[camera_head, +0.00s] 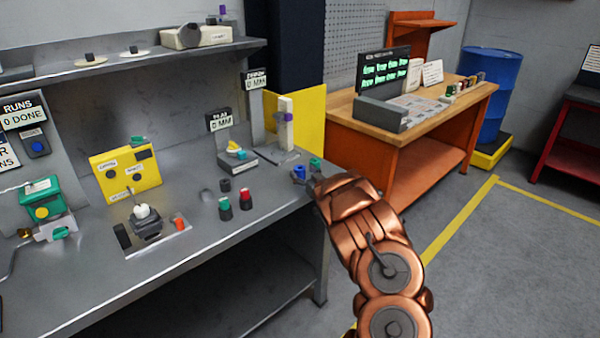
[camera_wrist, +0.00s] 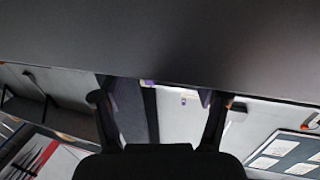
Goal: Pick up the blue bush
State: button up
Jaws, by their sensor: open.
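A small blue piece (camera_head: 299,173), which looks like the blue bush, is at the right end of the grey workbench, beside a small green piece (camera_head: 316,163). My copper arm ends close to both in the head view, and my gripper cannot be made out there. In the wrist view my gripper (camera_wrist: 158,98) has its two dark fingers wide apart, with nothing held between them. The blue piece does not show in the wrist view.
The grey workbench (camera_head: 185,268) also carries a green-topped piece (camera_head: 225,208), a red-topped piece (camera_head: 246,198), a yellow panel (camera_head: 126,174) and a pale post with a purple slider (camera_head: 287,118). An orange bench (camera_head: 372,160) stands behind. The floor at right is clear.

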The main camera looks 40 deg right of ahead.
aim_at(302, 171)
jog(key=shift+w+d, duration=0.2)
jog(key=shift+w, duration=0.05)
jog(key=shift+p+x, duration=0.5)
jog(key=shift+x, duration=0.85)
jog(key=shift+f, duration=0.1)
jog(key=c, duration=1.3)
